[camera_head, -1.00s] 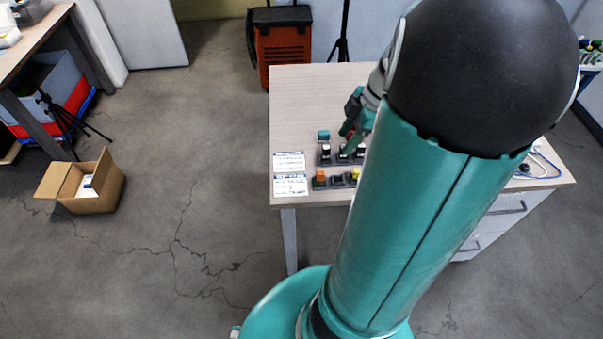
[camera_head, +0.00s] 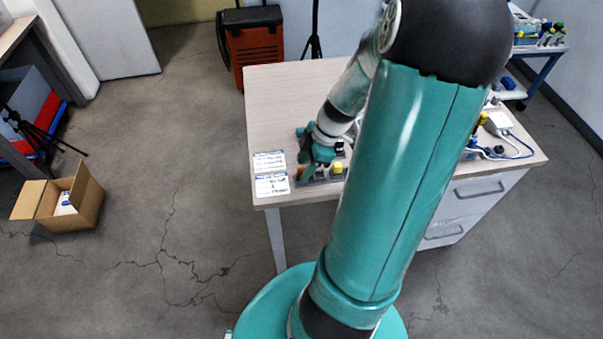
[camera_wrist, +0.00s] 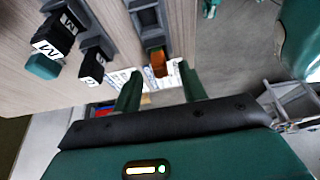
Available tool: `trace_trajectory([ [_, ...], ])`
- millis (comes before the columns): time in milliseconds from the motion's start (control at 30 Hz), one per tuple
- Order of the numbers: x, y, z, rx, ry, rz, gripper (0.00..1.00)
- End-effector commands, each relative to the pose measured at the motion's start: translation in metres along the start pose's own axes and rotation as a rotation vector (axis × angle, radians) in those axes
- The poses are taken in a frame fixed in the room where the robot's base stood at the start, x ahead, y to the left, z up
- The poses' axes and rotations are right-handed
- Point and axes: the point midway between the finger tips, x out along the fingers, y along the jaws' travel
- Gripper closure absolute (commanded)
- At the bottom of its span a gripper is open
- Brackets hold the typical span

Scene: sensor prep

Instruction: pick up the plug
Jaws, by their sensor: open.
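The task does not say which plug is meant; several show. In the wrist view an orange plug (camera_wrist: 157,62) stands in a dark holder (camera_wrist: 147,20), in line with the space between my fingertips. My gripper (camera_wrist: 160,74) is open and empty there; I cannot tell how far the plug lies beyond the tips. Black plugs with white-lettered tops (camera_wrist: 55,36) (camera_wrist: 93,63) stand to the left.
White printed sheets (camera_head: 271,184) lie left of the holders on the table (camera_head: 285,90). A teal block (camera_wrist: 42,66) sits beside the black plugs. Cables and a white box (camera_head: 497,122) lie at the right. The table's back left is clear.

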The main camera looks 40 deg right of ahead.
Motion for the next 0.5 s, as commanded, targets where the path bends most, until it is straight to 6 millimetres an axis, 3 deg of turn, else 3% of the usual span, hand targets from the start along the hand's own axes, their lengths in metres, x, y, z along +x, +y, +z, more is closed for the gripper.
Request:
trace_trajectory([
  [100, 0.0121, -0.0001, -0.0017, -0.002, 0.001, -0.002, 0.58],
  [333, 0.0136, 0.0002, -0.0014, -0.002, -0.001, 0.000, 0.58],
  [500, 0.0134, 0.0002, -0.0013, -0.002, 0.000, 0.000, 0.90],
])
